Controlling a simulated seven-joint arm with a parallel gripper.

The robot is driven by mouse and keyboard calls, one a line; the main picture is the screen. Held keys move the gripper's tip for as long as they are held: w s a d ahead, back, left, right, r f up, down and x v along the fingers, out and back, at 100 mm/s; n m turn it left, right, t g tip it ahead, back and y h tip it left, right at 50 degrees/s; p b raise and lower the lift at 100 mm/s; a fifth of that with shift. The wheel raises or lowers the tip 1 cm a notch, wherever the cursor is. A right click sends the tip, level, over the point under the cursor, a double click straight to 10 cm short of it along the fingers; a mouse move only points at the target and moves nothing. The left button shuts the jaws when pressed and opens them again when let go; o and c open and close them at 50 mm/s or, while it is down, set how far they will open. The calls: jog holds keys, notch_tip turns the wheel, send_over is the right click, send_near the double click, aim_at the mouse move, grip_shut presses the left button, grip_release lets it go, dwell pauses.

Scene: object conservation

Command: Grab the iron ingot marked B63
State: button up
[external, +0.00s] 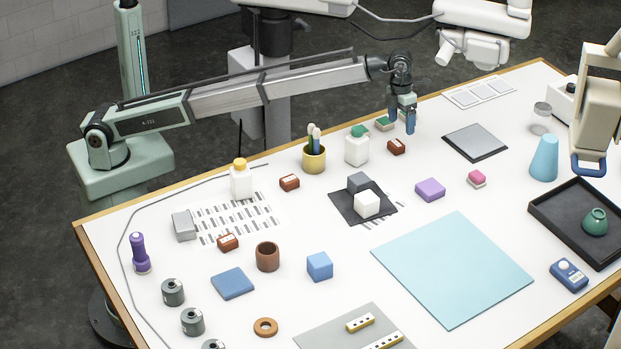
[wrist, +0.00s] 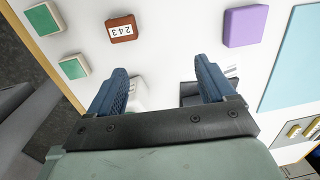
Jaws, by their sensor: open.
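Several small reddish-brown ingots with white labels lie on the white table. One ingot (external: 397,146) is just in front of and below my gripper (external: 401,124). A second ingot (external: 290,183) lies left of the yellow pot, and a third ingot (external: 228,242) lies at the printed sheet's front edge. Their labels are too small to read in the external view. In the wrist view one ingot (wrist: 122,28) has a label that looks like 243; I cannot make out B63 anywhere. My gripper (wrist: 160,65) is open, pointing down above the table, with no ingot between its fingers.
Green-topped blocks (wrist: 73,67) lie near the table's back edge. A white bottle with a green cap (external: 357,149) and a yellow pot of pens (external: 314,158) stand left of the gripper. A grey plate (external: 475,142) and a purple block (external: 430,190) lie to the right.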

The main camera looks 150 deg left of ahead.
send_over(397, 144)
jog(key=shift+g, duration=0.4)
notch_tip(397, 144, down, 13)
jog(key=shift+s+f, duration=0.1)
jog(key=shift+s, duration=0.05)
jog(key=c, duration=1.5)
grip_shut()
